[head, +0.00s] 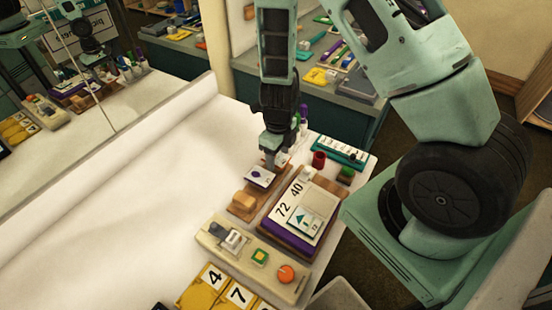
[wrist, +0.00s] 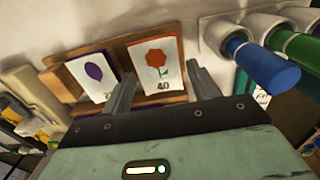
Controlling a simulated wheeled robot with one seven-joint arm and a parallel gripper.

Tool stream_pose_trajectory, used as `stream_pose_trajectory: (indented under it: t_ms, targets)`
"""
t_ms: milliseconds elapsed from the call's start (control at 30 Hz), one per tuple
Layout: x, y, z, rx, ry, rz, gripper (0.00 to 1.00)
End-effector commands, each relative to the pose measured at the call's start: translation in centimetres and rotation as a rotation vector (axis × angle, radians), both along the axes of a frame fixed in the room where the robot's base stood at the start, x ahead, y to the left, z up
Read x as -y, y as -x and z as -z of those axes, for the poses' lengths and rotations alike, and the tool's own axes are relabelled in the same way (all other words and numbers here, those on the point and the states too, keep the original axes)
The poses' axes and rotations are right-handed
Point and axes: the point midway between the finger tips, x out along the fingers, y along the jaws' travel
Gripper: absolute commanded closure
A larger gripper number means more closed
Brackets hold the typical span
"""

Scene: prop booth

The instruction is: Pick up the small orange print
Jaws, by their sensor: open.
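The small orange print (wrist: 157,62) is a white card with an orange flower shape and a number like 40. In the wrist view it leans in a wooden rack (wrist: 176,38), beside a white card with a purple oval (wrist: 93,74). My gripper (wrist: 160,84) is open, with one finger towards each side of the orange print's lower part. I cannot tell whether the fingers touch it. In the head view my gripper (head: 271,166) is over the rack's far end, just behind the purple card (head: 260,177). The orange print is mostly or wholly hidden there.
A board marked 72 and 40 (head: 284,211) lies right of the rack. A panel with an orange knob (head: 286,273) and yellow number cards are nearer. A red cup (head: 319,159) stands to the right. Blue (wrist: 262,66) and green tubes stick out close right. The white surface left is clear.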

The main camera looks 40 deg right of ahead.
Motion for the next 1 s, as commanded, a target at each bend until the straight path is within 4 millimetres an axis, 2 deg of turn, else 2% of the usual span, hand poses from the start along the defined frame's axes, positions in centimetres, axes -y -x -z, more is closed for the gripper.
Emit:
stream_pose_trajectory:
  t_ms: [233,333,367,767,867,1000]
  targets:
    - [0.0,0.0,0.0,0.000,0.000,0.000,0.40]
    - [0.0,0.0,0.0,0.000,0.000,0.001,0.68]
    - [0.0,0.0,0.0,0.000,0.000,0.001,0.73]
    - [0.0,0.0,-0.6,0.001,0.000,0.001,0.73]
    - [0.0,-0.1,-1.7,0.003,0.001,-0.002,0.73]
    - [-0.1,-0.1,-4.6,0.004,0.001,-0.004,0.73]
